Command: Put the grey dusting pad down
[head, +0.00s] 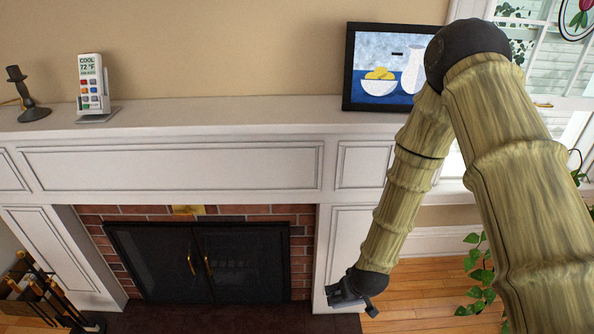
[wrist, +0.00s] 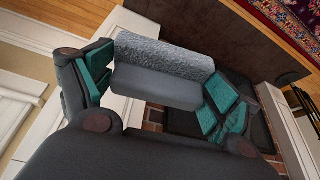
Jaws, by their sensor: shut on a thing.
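The grey dusting pad (wrist: 162,72) shows in the wrist view, with a rough light-grey face along one side and a smoother, darker grey body. My gripper (wrist: 158,88) is shut on it, with a teal-lined finger at each end of the pad. In the head view my gripper (head: 352,296) hangs low in front of the white right leg of the fireplace surround. The pad cannot be clearly made out there. No surface is seen touching the pad.
The white mantel shelf (head: 230,115) holds a dark candlestick (head: 27,94), a remote-like thermostat (head: 92,88) and a framed picture (head: 388,68). Its middle stretch is clear. Fireplace tools (head: 45,290) stand lower left; a leafy plant (head: 480,270) is at right.

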